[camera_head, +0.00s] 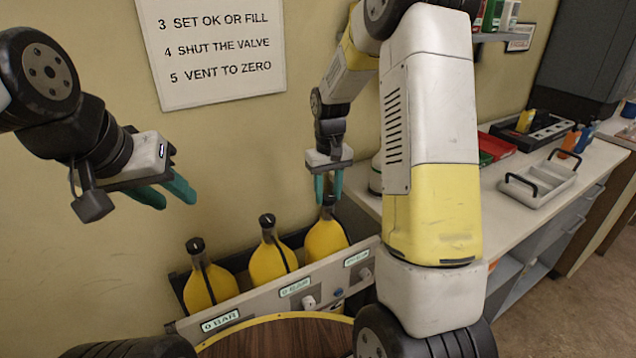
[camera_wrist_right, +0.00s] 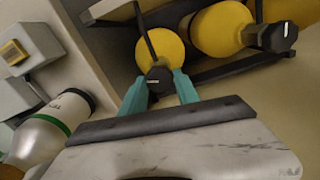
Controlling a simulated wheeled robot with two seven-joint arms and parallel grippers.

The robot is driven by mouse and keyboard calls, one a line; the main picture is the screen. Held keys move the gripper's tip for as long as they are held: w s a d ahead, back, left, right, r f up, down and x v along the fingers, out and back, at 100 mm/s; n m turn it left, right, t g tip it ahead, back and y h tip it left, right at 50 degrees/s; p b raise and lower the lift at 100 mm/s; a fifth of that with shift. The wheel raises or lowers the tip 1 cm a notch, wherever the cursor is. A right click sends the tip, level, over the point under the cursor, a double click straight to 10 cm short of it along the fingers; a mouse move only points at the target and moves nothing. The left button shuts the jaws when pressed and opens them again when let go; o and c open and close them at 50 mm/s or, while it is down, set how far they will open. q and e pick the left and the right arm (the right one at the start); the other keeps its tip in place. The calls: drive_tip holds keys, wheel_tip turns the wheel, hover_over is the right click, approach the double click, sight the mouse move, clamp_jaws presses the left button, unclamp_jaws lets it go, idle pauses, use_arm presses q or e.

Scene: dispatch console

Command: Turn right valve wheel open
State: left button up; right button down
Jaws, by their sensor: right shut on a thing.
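Three yellow bottles with black valve wheels stand in a row in a dark rack with a grey front panel (camera_head: 275,312). The left bottle (camera_head: 210,286) and middle bottle (camera_head: 268,262) have free valve wheels. The right bottle (camera_head: 324,240) has its black valve wheel (camera_wrist_right: 159,79) between the teal fingers of my right gripper (camera_head: 328,187), which also shows in the wrist view (camera_wrist_right: 160,90). My right gripper is shut on that wheel from above. My left gripper (camera_head: 165,190) hangs in the air left of the rack, its teal fingers apart and empty.
Panel displays read 0 BAR at the left and middle; the right one is too small to read. A wall sign (camera_head: 210,45) hangs behind. A counter at right holds a grey tray (camera_head: 538,183) and a red tray (camera_head: 495,145).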

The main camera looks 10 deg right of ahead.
sight(328, 196)
drive_tip(key=n, duration=0.5)
drive_tip(key=shift+n, duration=0.3)
idle(0.5)
drive_tip(key=c, duration=0.9)
unclamp_jaws()
wheel_tip(328, 196, up, 7)
drive_tip(key=shift+w, duration=0.1)
drive_tip(key=shift+r, duration=0.45)
